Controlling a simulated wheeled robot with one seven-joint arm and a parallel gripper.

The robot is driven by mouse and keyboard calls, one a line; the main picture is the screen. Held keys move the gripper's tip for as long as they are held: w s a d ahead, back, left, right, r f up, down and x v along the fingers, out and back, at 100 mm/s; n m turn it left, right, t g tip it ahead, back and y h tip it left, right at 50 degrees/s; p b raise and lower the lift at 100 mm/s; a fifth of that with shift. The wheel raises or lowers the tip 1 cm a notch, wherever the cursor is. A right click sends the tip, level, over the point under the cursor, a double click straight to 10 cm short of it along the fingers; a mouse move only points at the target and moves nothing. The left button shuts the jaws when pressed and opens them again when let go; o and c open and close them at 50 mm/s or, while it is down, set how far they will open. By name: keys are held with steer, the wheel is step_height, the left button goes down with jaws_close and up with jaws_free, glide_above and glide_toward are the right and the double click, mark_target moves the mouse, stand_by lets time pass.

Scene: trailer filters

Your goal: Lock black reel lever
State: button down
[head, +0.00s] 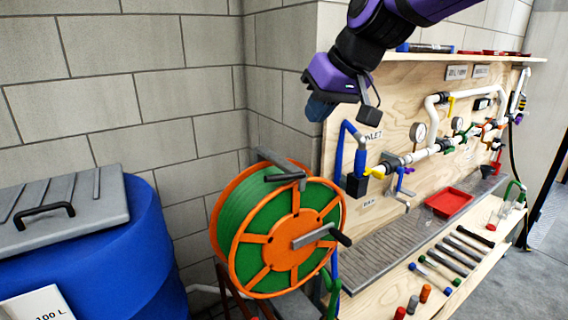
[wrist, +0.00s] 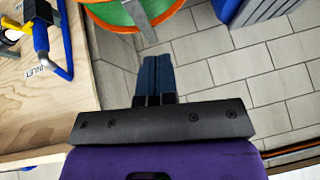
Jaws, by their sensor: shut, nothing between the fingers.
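The hose reel (head: 284,253), with an orange rim and green hose, stands in the lower middle of the head view. A black lever (head: 284,177) sits at its upper edge, close to a grey bracket. A grey crank with a black handle (head: 341,236) is on the reel's front face. My gripper (head: 319,109) is above the reel, apart from it, with its blue fingers shut and empty. In the wrist view, the shut fingers (wrist: 156,68) point toward the reel's edge (wrist: 120,14) at the top. I cannot make out the black lever there.
A blue barrel (head: 110,265) with a grey lid stands left. A wooden panel with pipes and gauges (head: 417,132) is right, with a shelf above. A red tray (head: 448,201) and several tools lie on the bench. A blue pipe (head: 338,150) rises near the reel's right side.

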steer(key=a, duration=0.2)
glide_above(284, 178)
steer(key=f, duration=0.5)
steer(key=w+f, duration=0.1)
steer(key=f, duration=0.1)
steer(key=shift+d+f, duration=0.1)
steer(key=shift+f, duration=0.3)
steer(key=f, duration=0.3)
steer(key=shift+s, duration=0.35)
steer(key=shift+s+f, duration=0.15)
steer(key=shift+f, duration=0.45)
